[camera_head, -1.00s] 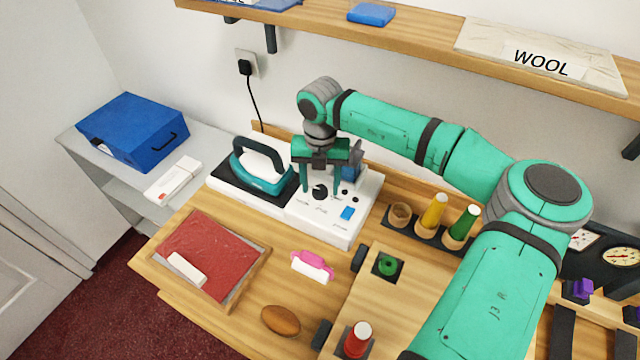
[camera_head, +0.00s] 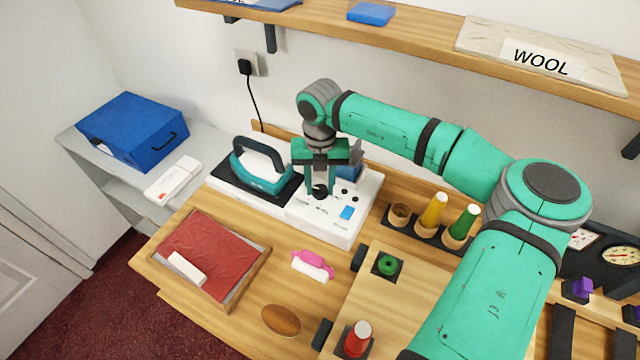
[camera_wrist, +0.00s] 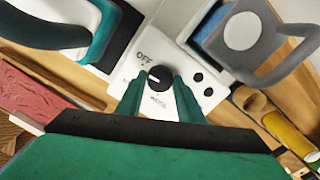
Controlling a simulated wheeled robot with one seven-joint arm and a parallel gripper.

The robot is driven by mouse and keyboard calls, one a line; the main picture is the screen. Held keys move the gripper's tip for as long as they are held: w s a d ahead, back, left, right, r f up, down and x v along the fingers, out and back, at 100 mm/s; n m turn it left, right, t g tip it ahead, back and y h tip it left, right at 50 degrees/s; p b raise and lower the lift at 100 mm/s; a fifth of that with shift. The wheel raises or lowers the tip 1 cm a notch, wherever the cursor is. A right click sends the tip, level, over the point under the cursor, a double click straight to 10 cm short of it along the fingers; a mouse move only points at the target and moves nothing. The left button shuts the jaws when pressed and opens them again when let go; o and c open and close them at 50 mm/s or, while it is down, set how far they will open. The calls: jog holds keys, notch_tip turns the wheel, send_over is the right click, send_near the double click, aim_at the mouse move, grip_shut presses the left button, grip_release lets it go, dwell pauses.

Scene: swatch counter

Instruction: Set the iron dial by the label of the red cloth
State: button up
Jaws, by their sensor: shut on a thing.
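The iron dial (camera_head: 319,191) is a black knob on top of the white control box (camera_head: 335,229). My gripper (camera_head: 320,188) points down over it, its two green fingers shut on the dial's sides. In the wrist view the dial (camera_wrist: 158,79) sits between the fingertips, with a white mark on it and the word OFF beside it; other print is too small to read. The teal iron (camera_head: 265,176) rests on its black plate left of the box. The red cloth (camera_head: 215,248) lies in a wooden frame at the front left. A white tag (camera_head: 187,269) on it shows no readable words.
A pink-and-white item (camera_head: 312,265) and a brown oval object (camera_head: 281,321) lie in front of the box. Thread cones, including a yellow one (camera_head: 434,211), stand to the right. A cream cloth labelled WOOL (camera_head: 545,55) lies on the shelf above.

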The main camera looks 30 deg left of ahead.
jog(key=n, duration=0.8)
jog(key=shift+n, duration=0.4)
jog(key=n, duration=0.4)
jog(key=shift+n, duration=0.3)
jog(key=n, duration=1.3)
jog(key=shift+n, duration=0.3)
jog(key=n, duration=0.4)
jog(key=shift+n, duration=2.1)
